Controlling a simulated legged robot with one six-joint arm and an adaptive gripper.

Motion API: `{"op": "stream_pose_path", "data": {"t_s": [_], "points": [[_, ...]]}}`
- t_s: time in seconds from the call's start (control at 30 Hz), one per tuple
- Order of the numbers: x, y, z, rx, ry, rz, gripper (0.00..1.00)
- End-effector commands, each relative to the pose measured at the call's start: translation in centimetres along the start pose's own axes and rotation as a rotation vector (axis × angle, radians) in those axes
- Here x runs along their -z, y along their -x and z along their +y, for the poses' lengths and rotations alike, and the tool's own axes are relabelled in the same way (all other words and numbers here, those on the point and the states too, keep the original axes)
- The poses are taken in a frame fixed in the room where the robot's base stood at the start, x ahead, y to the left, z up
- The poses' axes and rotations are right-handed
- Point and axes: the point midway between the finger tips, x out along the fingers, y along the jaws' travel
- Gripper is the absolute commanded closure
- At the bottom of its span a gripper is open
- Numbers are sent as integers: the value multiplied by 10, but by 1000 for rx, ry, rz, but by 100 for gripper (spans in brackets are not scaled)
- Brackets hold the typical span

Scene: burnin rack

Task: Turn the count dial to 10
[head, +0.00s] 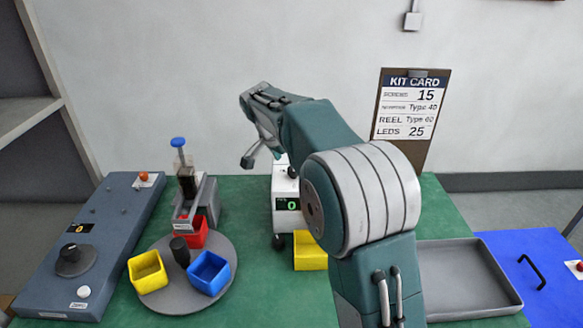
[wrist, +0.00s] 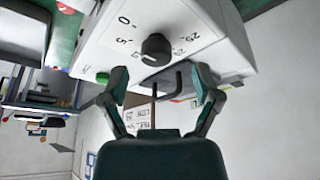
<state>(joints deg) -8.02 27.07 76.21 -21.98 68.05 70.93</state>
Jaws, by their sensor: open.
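A black round dial knob (wrist: 155,47) sits on the face of a white box (wrist: 95,50) in the wrist view. Printed marks around it include 0, 5 and 25; I cannot make out its pointer surely. In the head view the white box (head: 284,216) stands mid-table behind my arm, its small display (head: 292,205) reading 0; its dial is hidden there. My gripper (wrist: 160,82) is open and empty, its fingers spread below the knob in the wrist picture, apart from it. In the head view my gripper (head: 264,153) is above and left of the box.
A grey console (head: 110,230) at left has another black knob (head: 75,259) and a display. A turntable (head: 185,297) carries red, yellow and blue bins. A yellow bin (head: 310,252) stands by the white box. A grey tray (head: 465,272) is at right. A kit card (head: 408,115) stands behind.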

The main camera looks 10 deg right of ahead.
Motion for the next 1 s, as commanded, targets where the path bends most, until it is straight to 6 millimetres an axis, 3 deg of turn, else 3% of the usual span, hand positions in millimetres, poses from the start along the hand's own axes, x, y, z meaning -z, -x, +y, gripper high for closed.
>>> {"op": "stream_pose_path", "data": {"t_s": [0.2,0.53,0.57,0.7,0.73,1.0], "points": [[5,-28,4,1,-3,-4,19],[3,-32,2,1,-2,-2,19],[3,-32,2,1,-1,-2,28],[2,-32,2,1,-1,-2,90],[2,-32,2,1,-1,-2,100],[1,-32,1,6,7,-5,100]]}}
